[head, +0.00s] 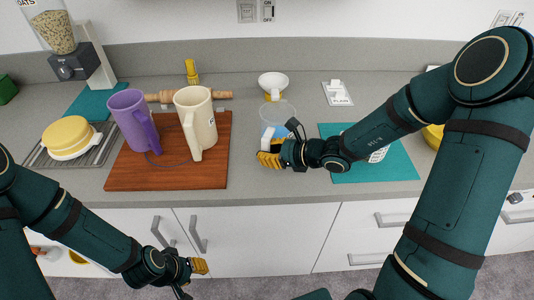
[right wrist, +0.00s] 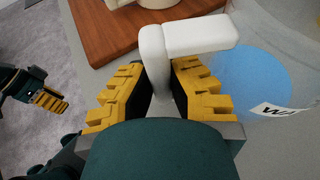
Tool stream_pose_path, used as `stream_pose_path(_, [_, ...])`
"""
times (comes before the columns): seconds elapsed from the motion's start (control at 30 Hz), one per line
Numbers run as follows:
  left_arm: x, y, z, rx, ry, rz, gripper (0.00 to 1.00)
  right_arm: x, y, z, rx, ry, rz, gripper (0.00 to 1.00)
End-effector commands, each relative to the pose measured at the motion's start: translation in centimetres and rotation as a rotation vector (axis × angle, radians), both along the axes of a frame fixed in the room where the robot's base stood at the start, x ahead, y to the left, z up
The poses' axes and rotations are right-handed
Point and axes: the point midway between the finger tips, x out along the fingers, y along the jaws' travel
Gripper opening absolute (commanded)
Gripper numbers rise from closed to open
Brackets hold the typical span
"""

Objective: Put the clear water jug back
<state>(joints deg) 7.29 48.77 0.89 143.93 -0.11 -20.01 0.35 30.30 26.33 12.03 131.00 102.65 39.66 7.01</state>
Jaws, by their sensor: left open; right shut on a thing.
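The clear water jug (head: 279,112) with blue water stands upright at the middle of the counter, left of the teal mat. Its white handle (right wrist: 165,65) points toward me, and part of its label shows in the right wrist view. My right gripper (head: 270,158) is shut on the handle, with its yellow fingers on both sides of it. I cannot tell whether the jug's base touches the counter. My left gripper (head: 199,267) is open and empty in front of the lower cabinets, below the counter edge.
A wooden board (head: 210,172) left of the jug bears a purple pitcher (head: 126,105) and a cream pitcher (head: 202,112). A thin curved outline shows on the board. The teal mat (head: 400,165) lies right, partly under my right arm.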

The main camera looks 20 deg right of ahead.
Motion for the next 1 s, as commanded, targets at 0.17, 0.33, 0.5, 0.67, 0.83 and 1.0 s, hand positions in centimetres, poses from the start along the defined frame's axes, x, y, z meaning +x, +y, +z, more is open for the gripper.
stream_pose_path(0.17, [0.0, 0.0, 0.0, 0.000, 0.001, 0.000, 0.37, 0.1, 0.0, 0.1, 0.000, -0.004, 0.000, 0.00])
stream_pose_path(0.33, [0.0, 0.0, -0.3, 0.000, 0.001, -0.001, 0.37, 0.1, 0.0, -0.2, 0.000, -0.004, 0.000, 0.00])
stream_pose_path(0.5, [0.0, 0.0, -0.2, 0.000, 0.000, -0.001, 0.37, 0.0, 0.0, -0.2, 0.001, -0.001, -0.001, 0.36])
stream_pose_path(0.67, [0.0, 0.0, -0.2, 0.000, 0.000, -0.001, 0.37, 0.0, 0.0, -0.2, 0.001, -0.001, -0.001, 0.36])
stream_pose_path(0.83, [0.0, 0.0, 0.2, 0.000, 0.000, 0.000, 0.37, 0.0, 0.0, 0.2, 0.000, 0.000, -0.001, 0.36])
stream_pose_path(1.0, [0.1, 0.0, 0.8, 0.000, -0.003, 0.002, 0.37, -1.6, -1.9, 1.2, -0.003, -0.002, -0.004, 0.36])
